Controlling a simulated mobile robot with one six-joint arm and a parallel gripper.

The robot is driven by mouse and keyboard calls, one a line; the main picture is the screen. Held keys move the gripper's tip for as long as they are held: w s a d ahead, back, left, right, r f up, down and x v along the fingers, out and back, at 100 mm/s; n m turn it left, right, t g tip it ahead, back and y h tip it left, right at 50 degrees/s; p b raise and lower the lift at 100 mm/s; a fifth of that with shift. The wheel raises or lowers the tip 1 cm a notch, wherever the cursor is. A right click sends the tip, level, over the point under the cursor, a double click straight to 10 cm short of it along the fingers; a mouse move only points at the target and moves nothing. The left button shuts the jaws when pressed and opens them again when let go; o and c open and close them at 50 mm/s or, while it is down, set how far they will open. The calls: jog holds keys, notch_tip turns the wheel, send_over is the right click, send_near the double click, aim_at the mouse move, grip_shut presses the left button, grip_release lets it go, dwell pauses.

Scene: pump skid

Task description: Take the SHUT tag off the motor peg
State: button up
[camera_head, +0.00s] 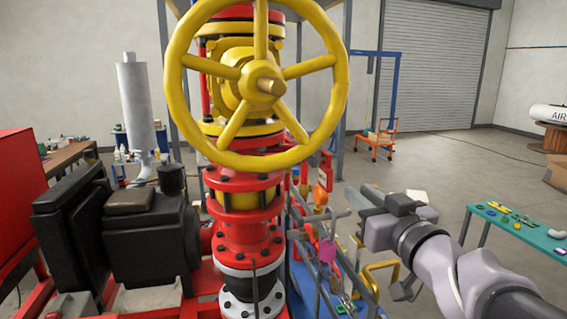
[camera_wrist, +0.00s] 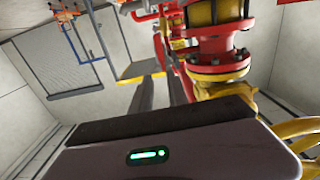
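My gripper (camera_head: 366,202) is in the head view right of the red and yellow valve column, with its fingers pointing left. In the wrist view its two dark fingers (camera_wrist: 161,90) stand apart, with nothing visible between them. In the head view a small pink tag (camera_head: 327,250) hangs below and left of my gripper, by a grey bar. An orange tag-like piece (camera_head: 321,194) is further up beside the column. Lettering on both is too small to read, so I cannot tell which is the SHUT tag. I cannot make out the motor peg.
A large yellow handwheel (camera_head: 262,85) tops the column. A black motor-like block (camera_head: 150,235) stands to its left. Blue skid rails (camera_head: 305,270) and a bent yellow pipe (camera_head: 380,268) lie below my gripper. A green table (camera_head: 520,232) with small items is at right. Open floor lies behind.

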aim_at(330, 167)
jog(key=w+a, duration=0.1)
jog(key=w, duration=0.3)
jog(key=w+a+p, duration=0.1)
jog(key=w, duration=0.4)
jog(key=w+a, duration=0.1)
jog(key=w, duration=0.4)
jog(key=shift+a+p, duration=0.25)
jog(key=shift+p, duration=0.1)
jog(key=shift+r, duration=0.2)
jog(key=shift+d+r, duration=0.1)
jog(key=shift+r, duration=0.05)
jog(key=shift+w, duration=0.1)
